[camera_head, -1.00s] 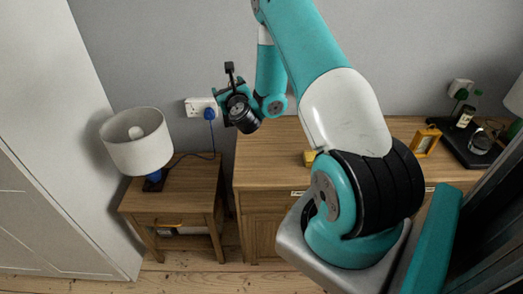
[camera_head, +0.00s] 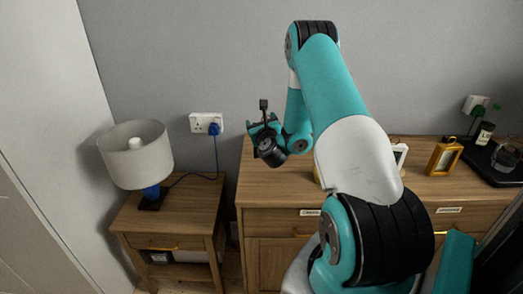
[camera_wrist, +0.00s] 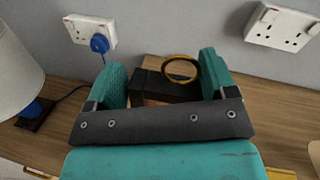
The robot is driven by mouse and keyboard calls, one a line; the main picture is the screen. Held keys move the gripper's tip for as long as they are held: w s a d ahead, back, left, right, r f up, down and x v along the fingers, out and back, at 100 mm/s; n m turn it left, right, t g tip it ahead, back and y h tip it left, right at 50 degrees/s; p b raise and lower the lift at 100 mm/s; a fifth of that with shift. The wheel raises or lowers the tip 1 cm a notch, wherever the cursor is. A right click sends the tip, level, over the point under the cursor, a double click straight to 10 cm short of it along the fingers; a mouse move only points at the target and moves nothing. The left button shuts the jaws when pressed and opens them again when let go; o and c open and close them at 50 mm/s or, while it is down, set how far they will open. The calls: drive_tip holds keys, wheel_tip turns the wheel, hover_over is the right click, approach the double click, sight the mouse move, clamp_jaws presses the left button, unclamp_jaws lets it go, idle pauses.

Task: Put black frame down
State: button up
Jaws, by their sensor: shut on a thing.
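In the wrist view my gripper (camera_wrist: 166,84) has its two teal fingers closed on a dark, flat-sided piece, which I take to be the black frame (camera_wrist: 165,93). A light wooden-looking patch and a thin gold ring (camera_wrist: 181,68) show just beyond it; I cannot tell whether they belong to the frame. The near grey bar of the gripper hides its lower part. In the head view my gripper (camera_head: 264,128) is above the left end of the wooden cabinet (camera_head: 262,190), near the wall. The frame cannot be made out clearly there.
A lamp (camera_head: 135,155) stands on the small side table (camera_head: 190,212) at left. A wall socket (camera_head: 206,122) with a blue plug is behind. A yellow-framed item (camera_head: 443,157), a white item (camera_head: 399,153) and a black tray (camera_head: 490,162) are on the right. The cabinet's left end looks clear.

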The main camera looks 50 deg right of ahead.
drive_tip(key=shift+f+b, duration=1.05)
drive_tip(key=shift+f, duration=1.65)
drive_tip(key=o, duration=1.4)
